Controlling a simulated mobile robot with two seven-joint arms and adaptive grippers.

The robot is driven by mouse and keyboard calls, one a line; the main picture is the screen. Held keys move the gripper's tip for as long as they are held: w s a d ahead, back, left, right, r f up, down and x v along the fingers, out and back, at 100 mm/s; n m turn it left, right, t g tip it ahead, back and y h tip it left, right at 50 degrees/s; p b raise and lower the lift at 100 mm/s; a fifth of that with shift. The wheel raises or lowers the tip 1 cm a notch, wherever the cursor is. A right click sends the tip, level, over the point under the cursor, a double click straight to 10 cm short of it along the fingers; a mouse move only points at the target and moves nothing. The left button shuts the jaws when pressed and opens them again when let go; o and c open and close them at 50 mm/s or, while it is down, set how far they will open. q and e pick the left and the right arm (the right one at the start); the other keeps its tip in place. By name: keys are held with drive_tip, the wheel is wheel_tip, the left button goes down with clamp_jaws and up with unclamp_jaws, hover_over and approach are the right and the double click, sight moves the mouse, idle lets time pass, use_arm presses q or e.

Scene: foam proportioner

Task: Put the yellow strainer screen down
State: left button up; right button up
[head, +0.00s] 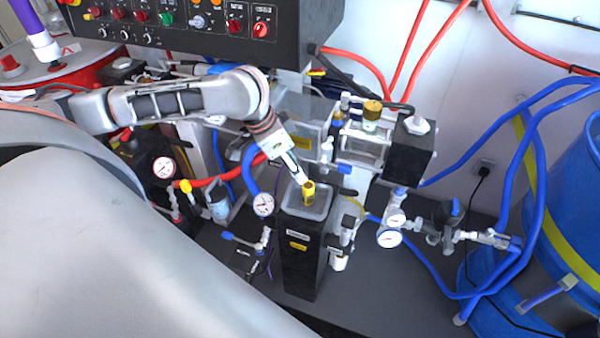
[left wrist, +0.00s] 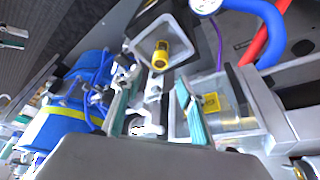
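The yellow strainer screen (head: 308,192) is a small yellow cylinder. It stands in the shallow pale tray (head: 292,209) on top of a black pedestal (head: 300,262). In the left wrist view the screen (left wrist: 160,55) shows in the tray, with its dark open end visible. My left gripper (head: 299,175) points down at the tray from the upper left. In the left wrist view its two teal-padded fingers (left wrist: 153,88) are spread apart with nothing held between them. The screen lies just beyond the fingertips. My right gripper is in neither view.
A clear housing with a brass cap (head: 372,112) and a black box (head: 409,152) stand right of the tray. Gauges (head: 390,238), valves and a blue hose (head: 250,165) crowd around the pedestal. A blue drum (head: 575,240) is at the right. A control panel (head: 200,25) hangs above.

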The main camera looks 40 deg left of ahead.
use_arm(q)
drive_tip(key=shift+v, duration=1.25)
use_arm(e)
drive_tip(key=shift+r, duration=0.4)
